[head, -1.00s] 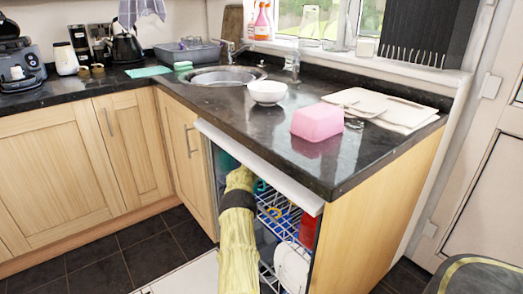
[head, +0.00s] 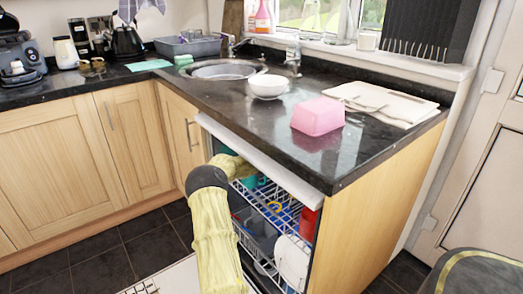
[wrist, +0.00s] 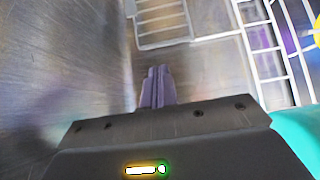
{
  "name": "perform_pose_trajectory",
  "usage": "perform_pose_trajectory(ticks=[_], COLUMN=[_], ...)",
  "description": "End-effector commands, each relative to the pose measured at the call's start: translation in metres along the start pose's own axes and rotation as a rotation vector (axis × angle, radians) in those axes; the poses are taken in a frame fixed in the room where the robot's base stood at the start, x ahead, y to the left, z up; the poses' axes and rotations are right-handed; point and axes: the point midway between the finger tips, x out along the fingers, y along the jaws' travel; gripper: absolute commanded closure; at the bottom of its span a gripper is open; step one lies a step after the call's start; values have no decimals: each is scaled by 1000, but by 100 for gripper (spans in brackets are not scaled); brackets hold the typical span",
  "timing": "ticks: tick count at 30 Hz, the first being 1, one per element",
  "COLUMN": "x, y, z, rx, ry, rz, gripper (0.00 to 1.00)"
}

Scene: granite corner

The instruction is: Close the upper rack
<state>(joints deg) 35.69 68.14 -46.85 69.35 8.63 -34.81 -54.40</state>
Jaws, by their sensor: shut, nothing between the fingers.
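The upper rack (head: 273,202) is a white wire rack inside the open dishwasher under the counter, holding a teal item, a red item and other dishes. Its wires also show in the wrist view (wrist: 262,47), at the upper right. My yellow-sleeved arm reaches into the left side of the dishwasher opening, and my gripper is hidden inside in the head view. In the wrist view my gripper (wrist: 158,72) has its purple fingers together and empty, beside the grey metal inner wall on the left. The rack wires lie to the right of the fingers; I cannot tell whether they touch.
The dishwasher door (head: 180,277) is folded down near the floor. A lower rack with a white plate (head: 292,262) stands below. The black countertop (head: 225,118) overhangs the opening and carries a white bowl (head: 268,85) and a pink container (head: 317,116). A teal item (wrist: 297,128) lies close right.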

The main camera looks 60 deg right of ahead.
Motion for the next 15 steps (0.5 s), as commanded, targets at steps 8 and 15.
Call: perform_pose_trajectory(ticks=[8,15], x=[-31,-61], y=[-1,0], z=[-2,-3], rx=[1,1], ry=[1,3], rz=[-1,0], gripper=[100,100])
